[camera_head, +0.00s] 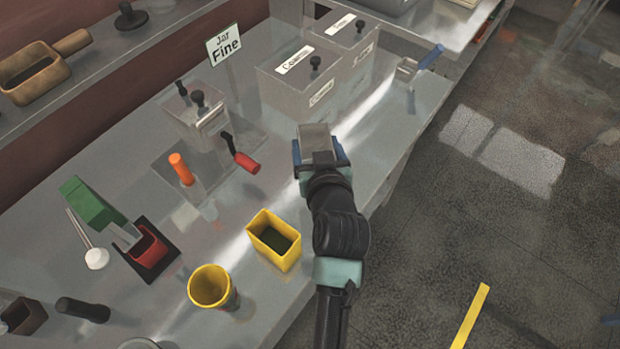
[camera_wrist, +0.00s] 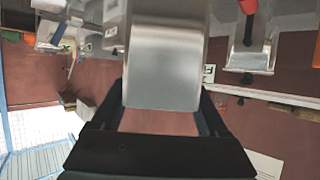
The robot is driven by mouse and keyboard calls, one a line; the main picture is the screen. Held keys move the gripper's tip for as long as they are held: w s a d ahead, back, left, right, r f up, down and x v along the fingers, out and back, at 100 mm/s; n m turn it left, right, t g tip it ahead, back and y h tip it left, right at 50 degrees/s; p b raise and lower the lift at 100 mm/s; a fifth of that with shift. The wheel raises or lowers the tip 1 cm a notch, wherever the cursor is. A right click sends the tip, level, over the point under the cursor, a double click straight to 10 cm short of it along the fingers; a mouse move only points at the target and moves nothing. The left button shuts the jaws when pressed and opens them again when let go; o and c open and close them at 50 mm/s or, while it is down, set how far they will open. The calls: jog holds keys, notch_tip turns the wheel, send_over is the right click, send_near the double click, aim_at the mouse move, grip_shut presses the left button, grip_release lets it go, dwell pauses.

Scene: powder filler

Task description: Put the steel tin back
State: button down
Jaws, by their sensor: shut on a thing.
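My gripper (camera_head: 320,160) is at the end of my dark arm, above the front part of the steel bench. It is shut on the steel tin (camera_head: 316,137), a plain grey metal box. In the wrist view the tin (camera_wrist: 166,65) fills the top middle between the two dark fingers (camera_wrist: 165,112). In the head view the tin's lower part is hidden by my gripper. The tin appears held above the bench top, apart from the boxes behind it.
Large lidded steel boxes (camera_head: 300,95) with labels stand behind the tin. A "Jar Fine" sign (camera_head: 224,45) stands further back left. A yellow square container (camera_head: 274,240) and a yellow cup (camera_head: 211,287) are near the front edge. A red-handled tool (camera_head: 246,162) lies left of my gripper.

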jog(key=f, duration=0.1)
jog(key=s+f, duration=0.1)
jog(key=f, duration=0.1)
jog(key=shift+s+b, duration=0.15)
jog(key=shift+b, duration=0.25)
jog(key=f, duration=0.5)
jog(key=shift+w+f, duration=0.2)
jog(key=shift+w, duration=0.15)
jog(key=shift+s+f, duration=0.15)
jog(key=shift+f, duration=0.2)
notch_tip(320, 180, down, 2)
jog(key=shift+s+f, duration=0.1)
jog(key=shift+f, duration=0.5)
jog(key=shift+f, duration=0.1)
